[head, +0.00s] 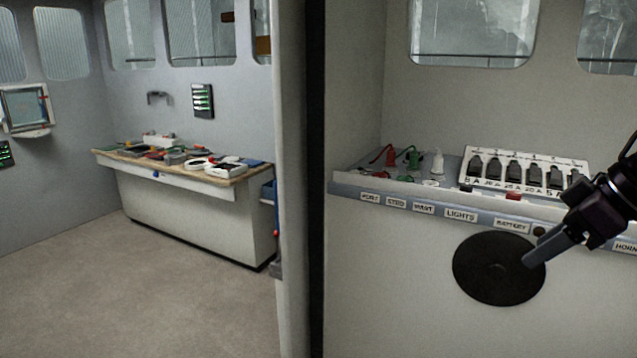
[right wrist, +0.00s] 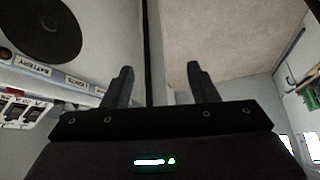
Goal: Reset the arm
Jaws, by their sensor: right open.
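My right gripper (head: 540,250) comes in from the right edge in the head view. In that view it overlaps the right edge of a round black disc (head: 497,269) on the console front. In the right wrist view, the two fingers of my right gripper (right wrist: 158,85) stand apart with nothing between them. The black disc (right wrist: 40,28) shows there at the upper left, apart from the fingers. My left gripper is in neither view.
The console (head: 350,183) has labels along its edge, a white switch panel (head: 525,172), and red, green and white items on top. A dark post (head: 315,180) stands left of it. Beyond, a cluttered workbench (head: 195,210) stands by the wall, with open floor (head: 130,285) before it.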

